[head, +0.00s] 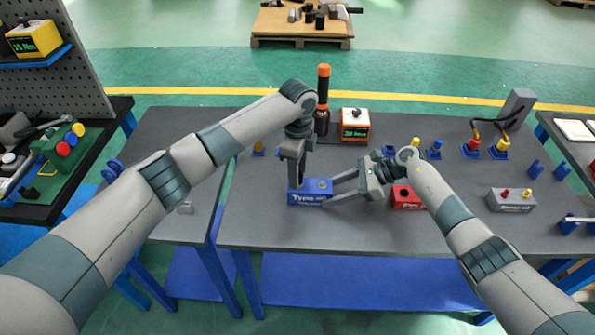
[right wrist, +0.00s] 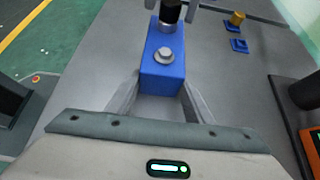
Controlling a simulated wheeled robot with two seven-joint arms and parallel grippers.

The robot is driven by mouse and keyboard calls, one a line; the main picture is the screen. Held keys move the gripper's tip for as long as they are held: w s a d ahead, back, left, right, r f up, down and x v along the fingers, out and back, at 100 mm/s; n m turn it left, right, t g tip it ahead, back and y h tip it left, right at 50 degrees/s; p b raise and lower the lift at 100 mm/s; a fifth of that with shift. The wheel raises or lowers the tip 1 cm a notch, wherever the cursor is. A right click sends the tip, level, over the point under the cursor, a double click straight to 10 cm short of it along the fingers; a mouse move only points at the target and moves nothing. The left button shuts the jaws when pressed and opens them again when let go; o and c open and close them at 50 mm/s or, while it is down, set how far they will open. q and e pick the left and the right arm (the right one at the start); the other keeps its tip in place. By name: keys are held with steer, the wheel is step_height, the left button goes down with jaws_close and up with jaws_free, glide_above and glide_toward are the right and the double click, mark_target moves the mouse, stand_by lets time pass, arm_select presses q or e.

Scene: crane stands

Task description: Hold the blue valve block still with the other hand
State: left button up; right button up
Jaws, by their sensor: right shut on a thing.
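The blue valve block (head: 310,199) sits on the grey bench, with white lettering on its front. It also shows in the right wrist view (right wrist: 161,78), with a grey hex bolt head (right wrist: 164,55) on top. My right gripper (head: 327,189) reaches in from the right and is shut on the block's near end, one finger along each side in the right wrist view (right wrist: 160,98). My left gripper (head: 297,180) points down over the block's left end. A dark cylinder (right wrist: 171,12) stands at the block's far end by its fingers; whether they grip it is unclear.
Behind the block stand an orange-topped black tool (head: 323,95) and an orange box with a display (head: 355,125). A red block (head: 407,198) lies right, partly behind my right arm. The bench front is mostly clear.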

arm_select(q)
steer(key=shift+n, duration=0.5)
steer(key=n, duration=0.5)
stand_by(0.4)
steer(key=n, duration=0.2)
steer(key=shift+n, duration=1.6)
steer(key=shift+n, duration=1)
steer(key=n, duration=0.3)
